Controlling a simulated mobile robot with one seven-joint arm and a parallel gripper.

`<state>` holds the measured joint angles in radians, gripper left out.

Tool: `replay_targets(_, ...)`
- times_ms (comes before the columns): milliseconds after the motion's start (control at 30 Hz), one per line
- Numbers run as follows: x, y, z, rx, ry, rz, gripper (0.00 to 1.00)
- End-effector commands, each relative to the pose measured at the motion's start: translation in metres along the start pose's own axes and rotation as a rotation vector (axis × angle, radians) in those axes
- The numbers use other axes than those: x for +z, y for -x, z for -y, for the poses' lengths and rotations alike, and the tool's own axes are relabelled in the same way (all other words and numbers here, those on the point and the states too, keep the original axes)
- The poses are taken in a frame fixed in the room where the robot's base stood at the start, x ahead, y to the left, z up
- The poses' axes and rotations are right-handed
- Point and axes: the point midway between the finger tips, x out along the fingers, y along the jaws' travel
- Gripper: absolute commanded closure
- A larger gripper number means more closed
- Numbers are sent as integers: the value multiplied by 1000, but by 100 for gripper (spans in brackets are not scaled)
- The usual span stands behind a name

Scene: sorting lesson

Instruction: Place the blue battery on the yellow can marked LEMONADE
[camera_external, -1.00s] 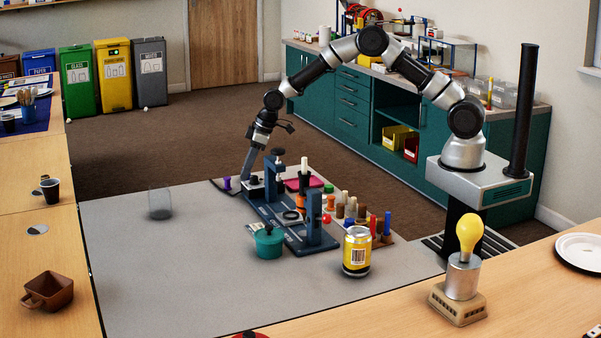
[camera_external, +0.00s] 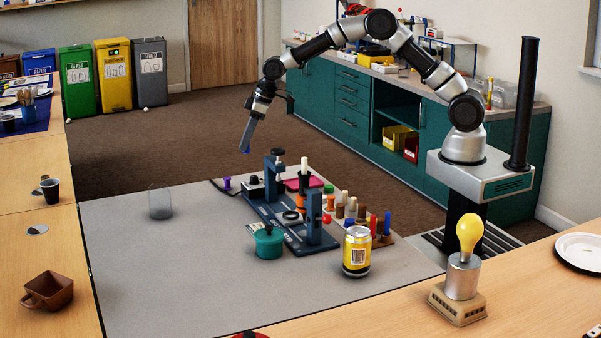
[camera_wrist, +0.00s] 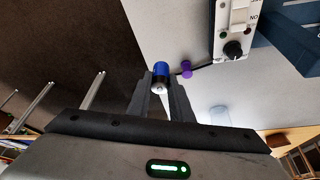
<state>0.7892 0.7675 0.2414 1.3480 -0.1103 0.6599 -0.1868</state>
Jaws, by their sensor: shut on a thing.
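In the external view only a bit of blue shows at the fingertips. The yellow can (camera_external: 357,252) stands upright at the near right of the grey table, well apart from my gripper. It has a silver top, and a barcode faces the camera. No LEMONADE marking can be read.
A blue-grey clamp fixture (camera_external: 313,220) and several coloured pegs stand between my gripper and the can. A teal pot (camera_external: 268,243) is left of the can. A clear glass (camera_external: 160,203) stands at left. A purple piece (camera_wrist: 186,69) lies below the gripper. The table's front left is clear.

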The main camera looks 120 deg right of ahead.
Motion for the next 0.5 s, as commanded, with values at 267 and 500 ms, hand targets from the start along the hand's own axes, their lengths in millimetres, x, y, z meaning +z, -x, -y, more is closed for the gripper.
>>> replay_targets(267,-6,8,28,-16,36,0,100)
replay_targets(500,-11,30,141,-80,184,-2,100)
